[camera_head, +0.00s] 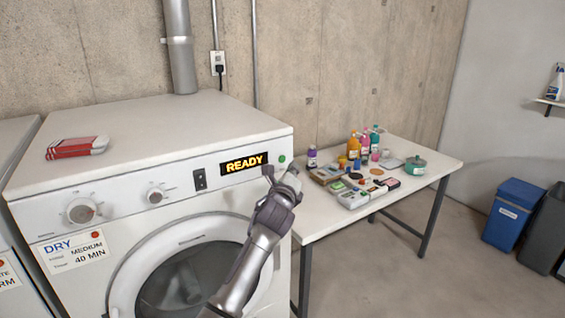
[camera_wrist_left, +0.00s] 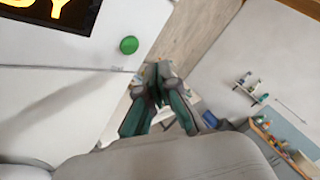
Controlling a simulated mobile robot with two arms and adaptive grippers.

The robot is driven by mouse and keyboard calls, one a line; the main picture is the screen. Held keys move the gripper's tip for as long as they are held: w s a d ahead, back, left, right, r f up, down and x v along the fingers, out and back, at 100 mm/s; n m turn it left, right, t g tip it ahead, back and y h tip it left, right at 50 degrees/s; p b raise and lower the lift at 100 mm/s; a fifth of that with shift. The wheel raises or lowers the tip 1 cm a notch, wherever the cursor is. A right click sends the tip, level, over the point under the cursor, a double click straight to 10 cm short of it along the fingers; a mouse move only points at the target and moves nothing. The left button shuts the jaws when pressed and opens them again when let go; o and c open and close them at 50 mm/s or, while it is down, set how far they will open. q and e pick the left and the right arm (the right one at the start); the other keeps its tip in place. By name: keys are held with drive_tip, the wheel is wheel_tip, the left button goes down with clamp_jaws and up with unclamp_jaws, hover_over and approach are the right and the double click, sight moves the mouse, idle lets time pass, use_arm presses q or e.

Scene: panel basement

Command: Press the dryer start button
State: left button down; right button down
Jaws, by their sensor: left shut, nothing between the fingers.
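The white dryer (camera_head: 165,130) stands at the left with a round dark door (camera_head: 185,280). Its display (camera_head: 244,163) reads READY in orange letters. The round green start button (camera_head: 282,158) sits right of the display, near the panel's right edge. It also shows in the left wrist view (camera_wrist_left: 129,45), beside the fingers and apart from them in the picture. My left gripper (camera_head: 280,172) is shut and empty, just below the button in the head view. Its fingertips (camera_wrist_left: 158,78) meet in the left wrist view. The gap to the panel is hard to judge. My right gripper is out of view.
Two knobs (camera_head: 81,210) and a dark switch (camera_head: 200,179) are on the panel. A table (camera_head: 330,222) with bottles and containers stands close at the right. Blue (camera_head: 512,213) and dark bins stand far right.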

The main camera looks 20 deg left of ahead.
sight(282, 159)
use_arm(q)
drive_tip(key=shift+w+a, duration=0.7)
drive_tip(key=shift+a, duration=0.15)
drive_tip(key=shift+w+a, duration=0.1)
drive_tip(key=shift+a, duration=0.05)
idle(0.8)
drive_tip(key=shift+w+a, duration=0.15)
drive_tip(key=shift+a, duration=0.05)
